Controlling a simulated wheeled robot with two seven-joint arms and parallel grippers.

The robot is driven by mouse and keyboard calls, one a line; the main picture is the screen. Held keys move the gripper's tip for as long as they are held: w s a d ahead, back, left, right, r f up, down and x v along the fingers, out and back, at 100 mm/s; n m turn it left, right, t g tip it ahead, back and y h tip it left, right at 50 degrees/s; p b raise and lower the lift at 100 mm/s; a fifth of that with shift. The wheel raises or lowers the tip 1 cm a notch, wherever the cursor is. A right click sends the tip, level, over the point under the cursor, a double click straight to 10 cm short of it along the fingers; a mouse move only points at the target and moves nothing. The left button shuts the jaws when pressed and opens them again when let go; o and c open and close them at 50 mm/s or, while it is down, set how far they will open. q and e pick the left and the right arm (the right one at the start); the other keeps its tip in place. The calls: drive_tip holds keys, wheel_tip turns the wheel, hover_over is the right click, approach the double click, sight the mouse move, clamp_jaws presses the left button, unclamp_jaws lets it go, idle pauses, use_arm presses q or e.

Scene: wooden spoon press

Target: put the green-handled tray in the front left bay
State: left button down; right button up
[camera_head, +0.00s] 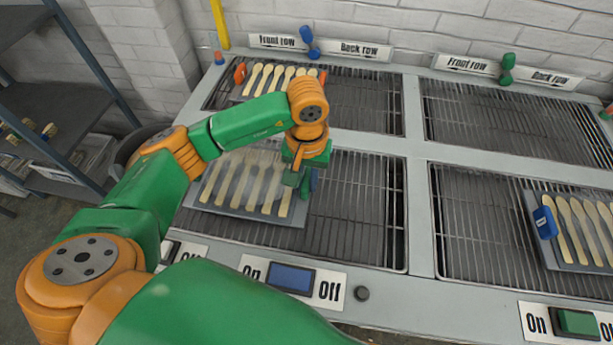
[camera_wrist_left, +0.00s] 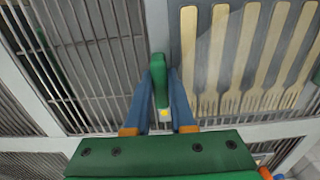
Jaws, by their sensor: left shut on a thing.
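The green-handled tray (camera_head: 291,218) is a flat grey plate with a row of pale wooden utensils, at the left part of the front left bay (camera_head: 355,225). Its left edge reaches the bay's left frame. In the left wrist view the tray (camera_wrist_left: 203,60) lies to the right, with its green handle (camera_wrist_left: 160,88) between the blue fingers. My left gripper (camera_head: 307,184) is shut on that handle at the tray's right side; it also shows in the left wrist view (camera_wrist_left: 161,100). I cannot tell whether the tray rests on the grate. My right gripper is out of view.
An orange-handled tray (camera_head: 238,97) sits in the back left bay, a blue-handled tray (camera_head: 564,257) in the front right bay. The back right bay (camera_head: 510,120) looks mostly bare. Blue (camera_head: 290,278) and green (camera_head: 577,322) switches line the front; blue (camera_head: 309,42) and green (camera_head: 507,70) levers stand behind.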

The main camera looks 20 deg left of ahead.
use_arm(q)
drive_tip(key=shift+f, duration=0.2)
drive_tip(key=c, duration=0.8)
unclamp_jaws()
drive_tip(key=shift+o, duration=0.2)
drive_tip(key=shift+r, duration=0.65)
wheel_tip(320, 180, up, 11)
